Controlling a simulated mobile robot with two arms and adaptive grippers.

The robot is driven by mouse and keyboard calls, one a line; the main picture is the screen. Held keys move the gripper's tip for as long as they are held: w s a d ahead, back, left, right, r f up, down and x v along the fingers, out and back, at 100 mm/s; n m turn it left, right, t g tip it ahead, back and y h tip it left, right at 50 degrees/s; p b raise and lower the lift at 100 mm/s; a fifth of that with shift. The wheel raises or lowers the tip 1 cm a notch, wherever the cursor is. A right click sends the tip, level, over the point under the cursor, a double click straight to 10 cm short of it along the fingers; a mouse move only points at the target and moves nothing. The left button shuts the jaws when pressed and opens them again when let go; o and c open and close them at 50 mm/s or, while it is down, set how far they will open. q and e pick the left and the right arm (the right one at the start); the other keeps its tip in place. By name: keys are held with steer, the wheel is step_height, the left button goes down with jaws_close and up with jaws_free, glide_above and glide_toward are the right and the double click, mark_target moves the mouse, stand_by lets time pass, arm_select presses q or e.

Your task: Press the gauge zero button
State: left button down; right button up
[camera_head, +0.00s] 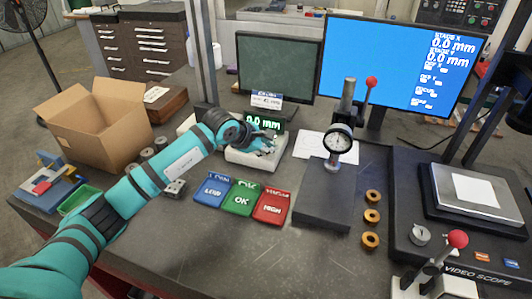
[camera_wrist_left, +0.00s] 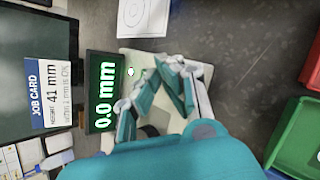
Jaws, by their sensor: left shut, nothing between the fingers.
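A small dark readout (camera_head: 265,122) shows green "0.0 mm" at the back of the bench. It also shows in the left wrist view (camera_wrist_left: 104,92). A pale box-like base (camera_head: 240,155) stands in front of it. My left gripper (camera_head: 268,143) is over this base, its fingers shut and empty. In the left wrist view the fingers (camera_wrist_left: 160,76) cover much of the pale base (camera_wrist_left: 134,58). A small white round spot (camera_wrist_left: 130,72) shows near the readout; I cannot tell if it is the zero button. Contact with the base cannot be told.
A dial gauge (camera_head: 338,140) on a stand with a red-knobbed lever is to the right. Blue, green and red bins (camera_head: 240,198) lie in front. An open cardboard box (camera_head: 97,125) is at left. Orange rings (camera_head: 371,216) and a video scope (camera_head: 440,250) are at right.

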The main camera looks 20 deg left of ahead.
arm_select(q)
steer(key=shift+r, duration=0.7)
steer(key=shift+r+p, duration=1.25)
steer(key=shift+r, duration=1.25)
